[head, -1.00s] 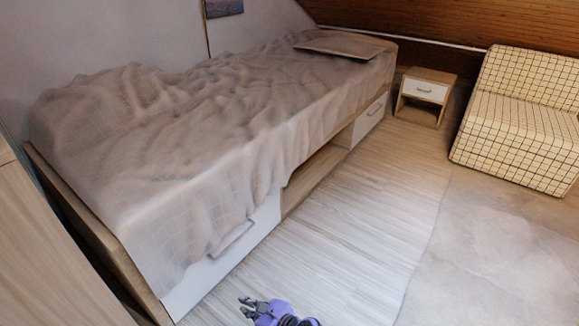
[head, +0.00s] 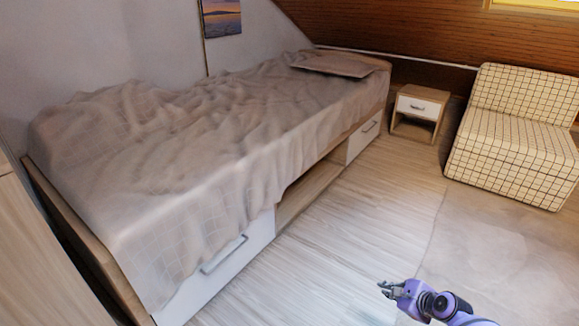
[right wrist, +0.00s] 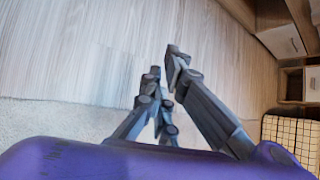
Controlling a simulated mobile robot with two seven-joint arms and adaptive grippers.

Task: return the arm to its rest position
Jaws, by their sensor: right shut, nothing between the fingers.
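My right gripper (head: 384,289) shows at the lower right of the head view, over the bare floor, with its purple arm coming in from the bottom edge. It is apart from the bed and touches nothing. In the right wrist view its dark fingers (right wrist: 163,70) are close together at the tips with nothing between them. My left gripper is not in view.
The bed (head: 215,150) has a rumpled cover and a near drawer (head: 225,262) with a handle. A small nightstand (head: 417,108) and a checked armchair (head: 515,140) stand at the back right. The wood floor (head: 330,240) between is clear.

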